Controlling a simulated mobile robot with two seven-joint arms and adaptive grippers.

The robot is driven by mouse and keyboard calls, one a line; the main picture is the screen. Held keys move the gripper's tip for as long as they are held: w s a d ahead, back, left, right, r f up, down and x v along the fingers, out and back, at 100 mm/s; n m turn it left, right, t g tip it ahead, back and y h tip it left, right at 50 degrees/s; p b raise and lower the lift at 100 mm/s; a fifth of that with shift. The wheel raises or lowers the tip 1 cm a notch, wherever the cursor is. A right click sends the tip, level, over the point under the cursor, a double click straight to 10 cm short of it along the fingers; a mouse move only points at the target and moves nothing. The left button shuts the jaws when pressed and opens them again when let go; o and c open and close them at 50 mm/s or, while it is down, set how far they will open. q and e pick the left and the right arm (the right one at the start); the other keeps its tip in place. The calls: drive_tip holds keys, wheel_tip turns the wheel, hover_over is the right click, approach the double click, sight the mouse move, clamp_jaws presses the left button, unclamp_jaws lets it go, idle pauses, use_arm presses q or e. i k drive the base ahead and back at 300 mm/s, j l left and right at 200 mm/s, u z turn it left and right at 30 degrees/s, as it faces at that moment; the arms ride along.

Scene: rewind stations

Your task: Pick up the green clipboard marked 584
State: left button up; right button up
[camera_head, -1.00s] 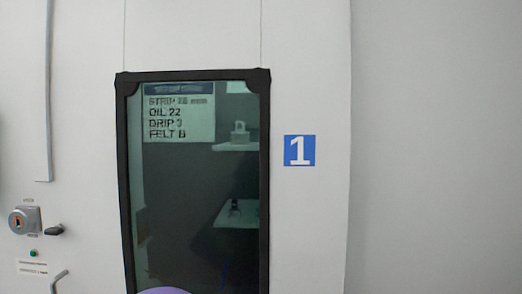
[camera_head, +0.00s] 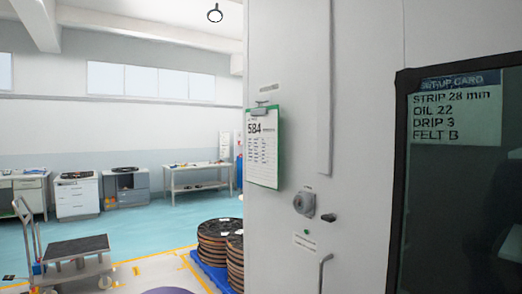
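The green clipboard (camera_head: 264,147) hangs upright on the side of the white cabinet, left of its dark window. A clip holds a white sheet marked 584 on it, and green shows along its right and lower edges. It is seen at an angle. Neither of my grippers is in view.
The white cabinet (camera_head: 360,60) fills the right, with a rotary switch (camera_head: 304,204), a handle and a window showing a set-up card (camera_head: 455,110). Dark coils (camera_head: 220,240) stand on a blue pallet. A cart (camera_head: 78,247) stands at left. Open teal floor (camera_head: 150,225) lies beyond.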

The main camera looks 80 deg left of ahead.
sight(262, 123)
drive_tip(key=u, duration=2.6)
drive_tip(key=i+j, duration=0.1)
drive_tip(key=i, duration=0.15)
drive_tip(key=z, duration=0.05)
